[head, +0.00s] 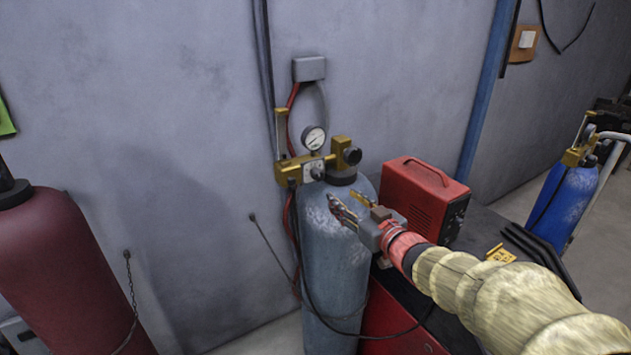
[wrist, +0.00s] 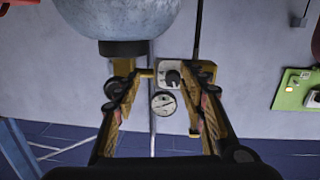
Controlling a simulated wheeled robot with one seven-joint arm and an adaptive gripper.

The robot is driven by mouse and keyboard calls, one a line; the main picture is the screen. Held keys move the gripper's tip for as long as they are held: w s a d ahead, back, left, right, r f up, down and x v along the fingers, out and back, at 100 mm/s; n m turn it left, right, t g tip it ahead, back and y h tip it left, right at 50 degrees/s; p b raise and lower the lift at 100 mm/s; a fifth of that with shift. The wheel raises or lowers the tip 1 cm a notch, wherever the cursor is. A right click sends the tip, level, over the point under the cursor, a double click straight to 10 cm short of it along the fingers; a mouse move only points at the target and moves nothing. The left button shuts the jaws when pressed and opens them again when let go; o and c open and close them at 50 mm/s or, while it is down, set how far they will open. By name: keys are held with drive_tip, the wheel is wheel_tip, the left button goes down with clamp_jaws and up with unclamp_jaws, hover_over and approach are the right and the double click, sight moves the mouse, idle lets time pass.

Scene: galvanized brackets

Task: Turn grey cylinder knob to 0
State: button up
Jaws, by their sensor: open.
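The grey cylinder (head: 325,245) stands upright against the wall, with a brass regulator (head: 292,170) on top. A small dark knob (head: 317,173) sits on a pale dial plate below the round gauge (head: 314,138); its setting is too small to read. A larger black knob (head: 352,155) is at the regulator's right end. My gripper (head: 343,205) is open and empty, in front of the cylinder's shoulder, below the regulator. In the wrist view, which is upside down, the dial knob (wrist: 173,77) shows between the open fingers (wrist: 163,68), apart from them.
A red machine (head: 425,200) stands on a dark bench right of the cylinder. A dark red cylinder (head: 65,270) is at left and a blue one (head: 562,205) at far right. Hoses and a black cable hang by the grey cylinder. The wall behind is close.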

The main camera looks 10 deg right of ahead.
sight(320, 178)
drive_tip(key=shift+t+y, duration=0.4)
drive_tip(key=shift+y, duration=0.3)
drive_tip(key=w+a, duration=0.1)
drive_tip(key=w, duration=0.1)
drive_tip(key=w+a+r, duration=0.1)
drive_tip(key=w, duration=0.1)
drive_tip(key=w+a+r+p, duration=0.1)
drive_tip(key=w+a, duration=0.1)
drive_tip(key=w, duration=0.1)
drive_tip(key=shift+a+r, duration=0.1)
drive_tip(key=shift+r, duration=0.1)
clamp_jaws()
